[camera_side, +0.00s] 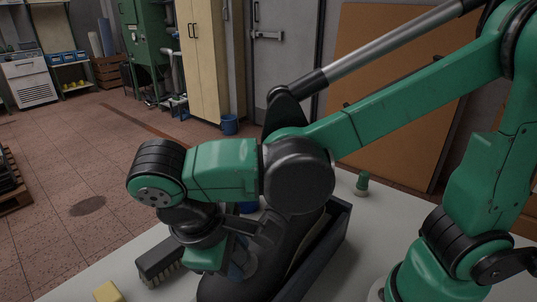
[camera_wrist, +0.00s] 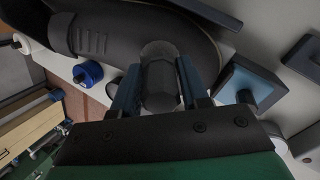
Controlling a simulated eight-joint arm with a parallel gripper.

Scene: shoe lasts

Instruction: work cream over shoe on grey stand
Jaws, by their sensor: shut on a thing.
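A dark shoe (camera_wrist: 125,22) fills the top of the wrist view, and its dark body (camera_side: 225,288) shows below my arm in the side view. My gripper (camera_wrist: 160,90) has its two blue fingers shut on a dark, round-ended applicator (camera_wrist: 160,88). The applicator's wider grey end overlaps the shoe's surface in the wrist view and looks close against it; contact is hard to tell. In the side view my gripper (camera_side: 237,266) is low over the shoe, partly hidden by my wrist. Cream on the shoe cannot be made out, and the grey stand is not clearly seen.
A brush (camera_side: 160,258) and a yellow block (camera_side: 109,292) lie left of the shoe. A blue spool-like item (camera_wrist: 88,72) and a blue-topped square block (camera_wrist: 245,84) flank my gripper.

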